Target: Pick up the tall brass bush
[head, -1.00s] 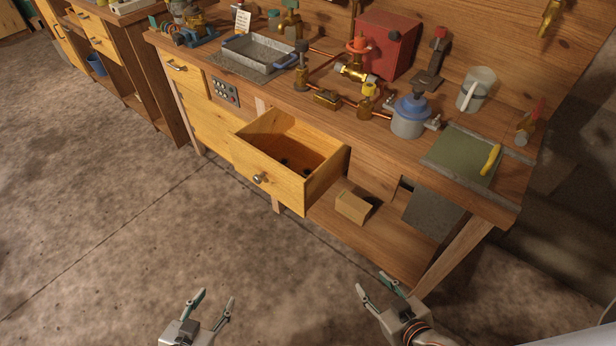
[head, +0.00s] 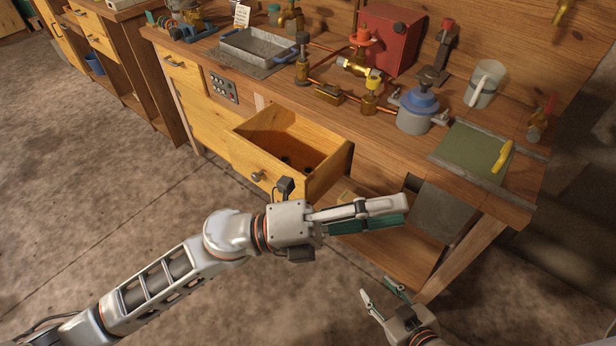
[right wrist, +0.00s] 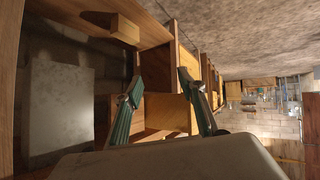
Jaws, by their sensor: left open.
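I cannot pick out the tall brass bush with certainty in either view. The open wooden drawer (head: 312,188) holds small dark round shapes (head: 285,159) on its floor, too small to identify. My left gripper (head: 385,212) is open and empty, stretched out to the right past the drawer's front right corner, in front of the lower shelf. My right gripper (head: 380,290) is open and empty, low in front of the bench's right leg. Its two spread fingers also show in the right wrist view (right wrist: 160,95).
On the bench are a grey metal tray (head: 232,54), brass fittings on copper pipe (head: 328,94), a red box (head: 390,40), a blue-topped pot (head: 417,112), a clear jug (head: 485,85) and a green mat (head: 460,150) with a yellow-handled tool (head: 502,157). The floor at left is clear.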

